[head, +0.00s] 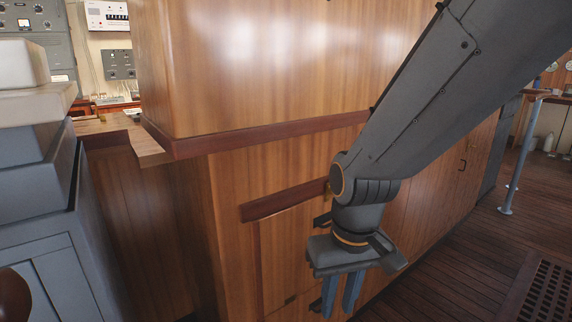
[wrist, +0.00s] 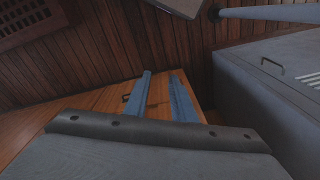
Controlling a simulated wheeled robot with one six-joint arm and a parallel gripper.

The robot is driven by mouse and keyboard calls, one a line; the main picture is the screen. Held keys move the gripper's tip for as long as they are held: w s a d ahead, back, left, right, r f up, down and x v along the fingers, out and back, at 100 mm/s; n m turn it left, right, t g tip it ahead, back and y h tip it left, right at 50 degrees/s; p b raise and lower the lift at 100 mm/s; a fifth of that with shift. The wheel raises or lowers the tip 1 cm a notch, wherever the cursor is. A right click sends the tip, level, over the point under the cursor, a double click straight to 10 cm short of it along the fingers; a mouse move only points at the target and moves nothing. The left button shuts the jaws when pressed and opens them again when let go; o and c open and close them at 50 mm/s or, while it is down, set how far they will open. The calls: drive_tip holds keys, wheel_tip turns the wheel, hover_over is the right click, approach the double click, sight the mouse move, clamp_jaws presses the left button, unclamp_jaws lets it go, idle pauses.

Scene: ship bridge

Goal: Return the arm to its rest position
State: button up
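My gripper (head: 342,293) hangs from the end of my grey arm (head: 430,100) in the right half of the head view, pointing down in front of the wooden cabinet. Its two blue-grey fingers stand apart with nothing between them. In the wrist view my gripper (wrist: 162,98) also shows its two fingers parted and empty, with wood panelling and a dark plank floor beyond.
A wooden cabinet (head: 270,70) with dark red trim fills the middle, close behind my arm. A grey console (head: 40,190) stands at the left. Plank floor (head: 470,250) is open at the right, with a floor grate (head: 545,292) and a blue-grey post (head: 520,150).

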drive_tip(key=s+d+r+m+p, duration=0.2)
drive_tip(key=s+d+r+p, duration=0.3)
drive_tip(key=d+r+p, duration=0.5)
drive_tip(key=p, duration=0.4)
drive_tip(key=shift+s+r+m+g, duration=0.15)
drive_tip(key=shift+s+m+g, duration=0.15)
drive_tip(key=shift+m, duration=0.1)
drive_tip(key=shift+o, duration=0.3)
idle(0.5)
